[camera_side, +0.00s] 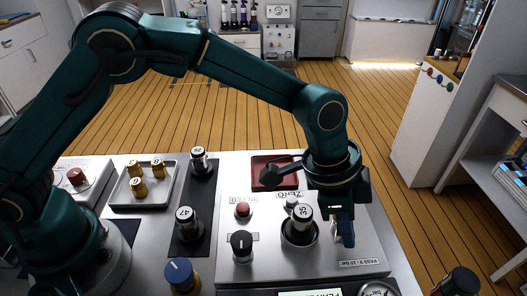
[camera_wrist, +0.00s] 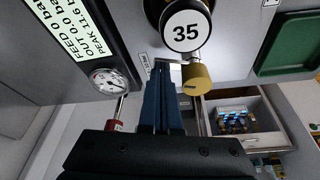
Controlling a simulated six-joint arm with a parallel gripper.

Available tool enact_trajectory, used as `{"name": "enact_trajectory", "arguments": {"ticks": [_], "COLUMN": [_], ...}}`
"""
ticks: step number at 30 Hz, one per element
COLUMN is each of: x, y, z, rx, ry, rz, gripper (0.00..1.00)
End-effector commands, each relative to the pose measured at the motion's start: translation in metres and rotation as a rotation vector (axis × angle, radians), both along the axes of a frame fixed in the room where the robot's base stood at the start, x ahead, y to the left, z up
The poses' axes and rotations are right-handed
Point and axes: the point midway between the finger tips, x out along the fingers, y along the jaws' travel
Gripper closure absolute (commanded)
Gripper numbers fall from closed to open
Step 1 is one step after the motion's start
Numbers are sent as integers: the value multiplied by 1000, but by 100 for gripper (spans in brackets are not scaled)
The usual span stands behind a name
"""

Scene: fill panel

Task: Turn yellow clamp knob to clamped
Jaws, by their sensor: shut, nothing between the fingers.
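The yellow clamp knob (camera_wrist: 195,78) shows in the wrist view, just below the canister marked 35 (camera_wrist: 185,28). A dark line marks its face. In the side view I cannot make out the knob; my gripper covers that area. My gripper (camera_wrist: 160,70) is shut and empty, its fingertips just left of the knob in the wrist view. I cannot tell whether they touch it. In the side view my gripper (camera_side: 346,242) points down at the panel, right of the canister 35 (camera_side: 301,220), which stands upright in a round holder.
A black knob (camera_side: 242,244), a red button (camera_side: 243,209) and a ZERO knob (camera_side: 291,201) sit left of the canister. A dark red tray (camera_side: 268,170) lies behind. A gauge (camera_wrist: 108,82) and a display (camera_wrist: 62,35) are on the panel. Other canisters (camera_side: 188,222) stand left.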

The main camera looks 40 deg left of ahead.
Motion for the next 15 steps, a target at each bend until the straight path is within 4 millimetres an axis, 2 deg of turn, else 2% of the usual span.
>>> {"name": "enact_trajectory", "arguments": {"ticks": [11,15], "x": [-4,-6], "y": [7,12], "z": [0,0], "rx": [1,1], "ry": [2,2], "rz": [1,-114], "gripper": [100,100]}}
